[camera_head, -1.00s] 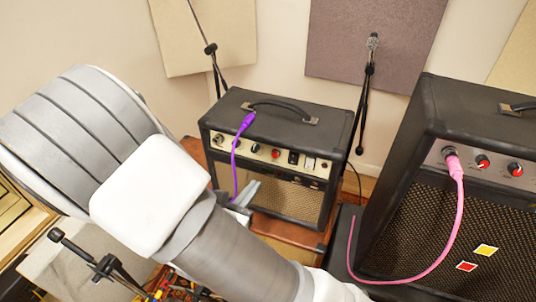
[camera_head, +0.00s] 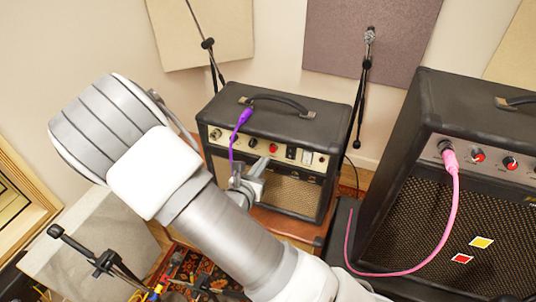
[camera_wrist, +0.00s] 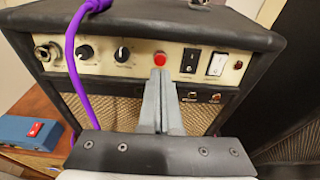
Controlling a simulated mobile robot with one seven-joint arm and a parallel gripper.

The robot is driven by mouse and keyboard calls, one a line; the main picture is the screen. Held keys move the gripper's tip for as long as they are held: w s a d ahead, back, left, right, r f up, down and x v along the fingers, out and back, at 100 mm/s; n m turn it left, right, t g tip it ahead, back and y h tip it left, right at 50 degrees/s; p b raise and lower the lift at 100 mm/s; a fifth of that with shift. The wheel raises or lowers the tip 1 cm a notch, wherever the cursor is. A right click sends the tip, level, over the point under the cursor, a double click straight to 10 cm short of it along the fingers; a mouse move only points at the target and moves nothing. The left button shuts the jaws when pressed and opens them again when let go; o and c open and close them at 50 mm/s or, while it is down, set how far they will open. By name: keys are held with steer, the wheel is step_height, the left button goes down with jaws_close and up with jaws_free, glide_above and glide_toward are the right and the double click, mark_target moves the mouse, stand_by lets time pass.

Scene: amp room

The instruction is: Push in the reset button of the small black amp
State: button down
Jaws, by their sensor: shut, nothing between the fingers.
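The small black amp (camera_head: 278,122) stands at the middle of the head view, with a cream control panel and a tan grille. A round red button (camera_wrist: 160,59) sits mid-panel between a black knob (camera_wrist: 122,54) and a black switch (camera_wrist: 190,60); it also shows in the head view (camera_head: 273,148). I cannot read which control is labelled reset. My gripper (camera_wrist: 160,74) is shut and empty, its fingertips in front of the panel just below the red button. Contact cannot be told. My gripper also shows in the head view (camera_head: 261,164), and the fingers hide part of the grille.
A purple cable (camera_wrist: 73,68) hangs in front of the amp's left side. A larger black amp (camera_head: 432,205) with a pink cable (camera_head: 452,205) stands at right. A blue pedal (camera_wrist: 32,131) with a red switch lies at left. Microphone stands (camera_head: 363,90) are behind.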

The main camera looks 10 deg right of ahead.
mark_target(272, 150)
steer(key=shift+x, duration=2.3)
